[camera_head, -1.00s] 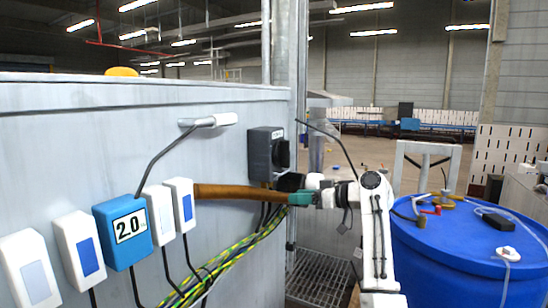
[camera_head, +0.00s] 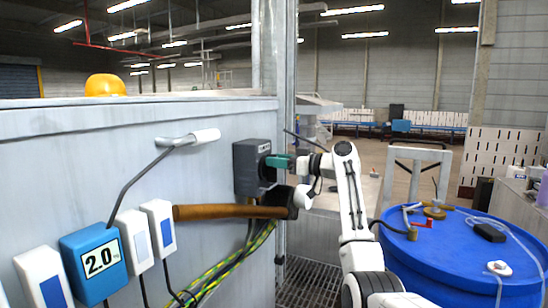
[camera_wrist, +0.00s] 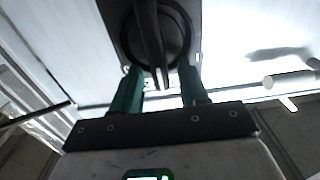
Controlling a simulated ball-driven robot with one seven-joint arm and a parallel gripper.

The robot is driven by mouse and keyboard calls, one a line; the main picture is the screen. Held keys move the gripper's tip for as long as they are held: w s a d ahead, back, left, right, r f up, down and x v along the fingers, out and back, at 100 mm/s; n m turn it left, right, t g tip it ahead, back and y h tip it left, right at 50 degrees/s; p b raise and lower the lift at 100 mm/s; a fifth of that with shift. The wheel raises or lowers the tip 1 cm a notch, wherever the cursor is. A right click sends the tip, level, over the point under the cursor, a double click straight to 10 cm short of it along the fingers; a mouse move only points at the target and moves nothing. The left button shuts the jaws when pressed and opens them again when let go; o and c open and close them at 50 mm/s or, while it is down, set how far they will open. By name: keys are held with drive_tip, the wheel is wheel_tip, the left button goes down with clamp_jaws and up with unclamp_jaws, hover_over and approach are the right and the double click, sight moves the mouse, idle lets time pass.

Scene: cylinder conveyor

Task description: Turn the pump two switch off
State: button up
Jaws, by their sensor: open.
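A dark grey switch box (camera_head: 248,166) with a round black rotary knob (camera_head: 265,161) is mounted on the grey panel wall, near its right end. Its label is too small to read. My gripper (camera_head: 277,161) is right in front of the knob, with its green fingers pointing at it. In the wrist view the knob's raised handle (camera_wrist: 148,45) runs down between the tips of my open gripper (camera_wrist: 158,78), with a gap on both sides. How deep the fingers reach around the handle I cannot tell.
A brown hose (camera_head: 220,211) with a black end runs just below the switch. A white-handled lever (camera_head: 204,136) is on the panel to the left. A blue drum (camera_head: 460,255) is at right.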

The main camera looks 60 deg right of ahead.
drive_tip(key=shift+w+a, duration=0.1)
drive_tip(key=shift+w, duration=0.65)
drive_tip(key=shift+c, duration=0.2)
clamp_jaws()
